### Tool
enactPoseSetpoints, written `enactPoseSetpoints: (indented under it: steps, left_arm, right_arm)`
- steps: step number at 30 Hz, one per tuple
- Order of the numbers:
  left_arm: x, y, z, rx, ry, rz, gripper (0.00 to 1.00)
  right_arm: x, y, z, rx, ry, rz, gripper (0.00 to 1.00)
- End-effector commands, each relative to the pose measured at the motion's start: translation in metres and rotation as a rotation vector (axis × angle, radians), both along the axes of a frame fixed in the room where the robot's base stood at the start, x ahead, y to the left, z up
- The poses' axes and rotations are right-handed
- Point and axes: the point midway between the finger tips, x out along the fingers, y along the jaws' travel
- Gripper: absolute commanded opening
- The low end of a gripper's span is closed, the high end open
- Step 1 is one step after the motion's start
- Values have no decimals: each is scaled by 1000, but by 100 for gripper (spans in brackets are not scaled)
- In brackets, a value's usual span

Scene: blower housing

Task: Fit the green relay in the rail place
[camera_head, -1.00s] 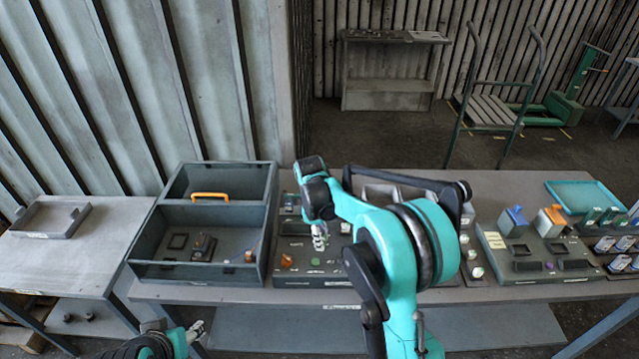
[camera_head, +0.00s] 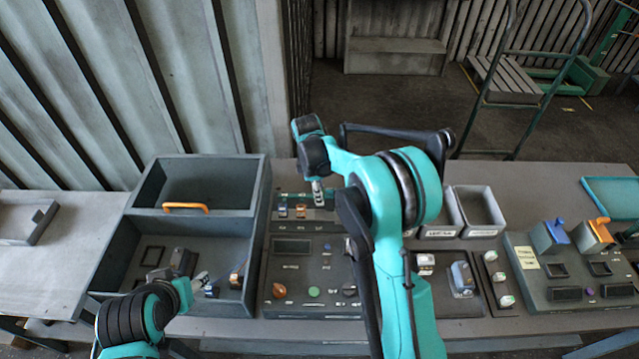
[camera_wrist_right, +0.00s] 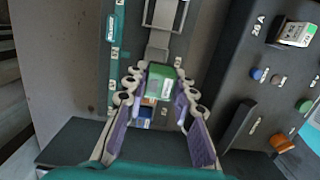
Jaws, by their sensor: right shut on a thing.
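The green relay (camera_wrist_right: 160,82) is between the fingers of my right gripper (camera_wrist_right: 158,92) in the right wrist view. My right gripper also shows in the head view (camera_head: 318,193), pointing down above the back of the control panel. The relay is not clear in the head view. Beneath the relay, orange and blue modules (camera_wrist_right: 146,112) partly show; similar ones sit on the panel's back strip in the head view (camera_head: 291,211). I cannot tell which spot is the rail place. My left gripper (camera_head: 202,281) is low over the grey bin's front; its opening is unclear.
The grey bin (camera_head: 214,140) with an orange handle stands left of the control panel (camera_head: 275,265), which has a screen and knobs. Two small grey bins (camera_head: 480,212) and a panel with blue and orange parts (camera_head: 530,285) stand to the right.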

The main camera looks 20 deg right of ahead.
Motion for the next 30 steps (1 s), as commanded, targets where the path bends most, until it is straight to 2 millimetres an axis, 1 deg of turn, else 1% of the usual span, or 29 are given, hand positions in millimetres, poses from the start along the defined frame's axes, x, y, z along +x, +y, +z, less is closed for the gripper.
enactPoseSetpoints:
  steps: [1, 8, 11, 21, 24, 30]
  left_arm:
    - [0, 0, -2, 0, 0, 0, 49]
    - [0, 0, -6, 0, 0, 0, 49]
    - [0, 0, -10, 0, 0, 0, 49]
    - [0, 0, -32, 0, 0, 0, 49]
    - [0, 0, -36, 0, 0, 0, 49]
    - [0, 0, -38, 0, 0, 0, 49]
  right_arm:
    - [0, 0, -4, 0, 0, 0, 7]
    - [0, 0, -13, 0, 0, 0, 7]
    - [0, 0, -19, 0, 0, 0, 7]
    - [0, 0, -54, 0, 0, -1, 7]
    - [0, 0, -62, 0, 0, -1, 7]
    - [0, 0, -66, 0, 0, -1, 7]
